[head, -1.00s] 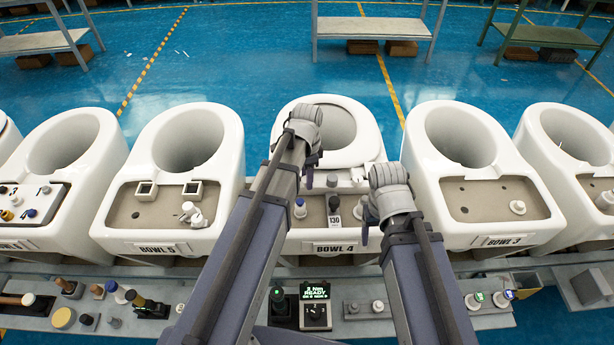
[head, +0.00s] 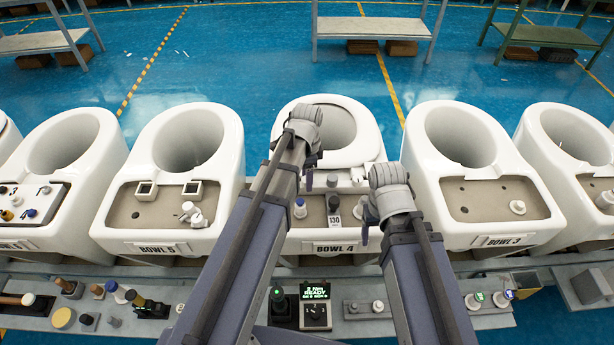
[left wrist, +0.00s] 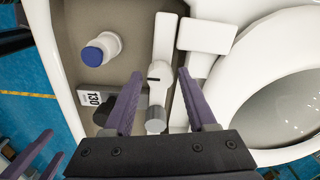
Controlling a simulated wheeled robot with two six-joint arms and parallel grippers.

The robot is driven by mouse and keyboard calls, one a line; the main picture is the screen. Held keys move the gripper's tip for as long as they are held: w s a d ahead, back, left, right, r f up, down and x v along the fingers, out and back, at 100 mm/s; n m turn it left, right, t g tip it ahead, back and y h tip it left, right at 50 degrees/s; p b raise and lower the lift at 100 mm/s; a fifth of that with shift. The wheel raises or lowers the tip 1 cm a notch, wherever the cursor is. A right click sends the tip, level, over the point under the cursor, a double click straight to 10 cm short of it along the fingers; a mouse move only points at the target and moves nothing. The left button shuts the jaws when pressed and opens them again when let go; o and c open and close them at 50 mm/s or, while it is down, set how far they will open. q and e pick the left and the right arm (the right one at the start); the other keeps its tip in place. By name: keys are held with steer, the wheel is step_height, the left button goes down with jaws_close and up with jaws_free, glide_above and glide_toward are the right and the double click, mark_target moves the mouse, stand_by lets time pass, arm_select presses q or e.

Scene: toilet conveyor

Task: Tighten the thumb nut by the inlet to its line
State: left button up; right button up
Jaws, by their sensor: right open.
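In the left wrist view, a pale grey round knob (left wrist: 155,118), which looks like the thumb nut, stands beside a white bar-shaped fitting (left wrist: 163,45) with a short dark mark on it. My left gripper (left wrist: 159,75) is open, with its purple fingers on either side of the knob and gaps at both sides. In the head view my left gripper (head: 311,172) is over the deck of bowl 4 (head: 300,246), and its arm hides part of that deck. My right gripper (head: 363,222) is open, at the deck's right side; its fingers are partly hidden.
A blue-topped white cylinder (left wrist: 102,48) and a tag reading 130 (left wrist: 92,98) stand near the left fingers. The bowl's white seat (left wrist: 285,35) lies to the right. A tool bench (head: 220,320) with a green-lit READY display (head: 314,292) runs along the front.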

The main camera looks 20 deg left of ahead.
arm_select(q)
steer(key=shift+o, duration=0.7)
step_height(320, 180, up, 8)
steer(key=p, duration=0.8)
steer(key=shift+f, duration=0.1)
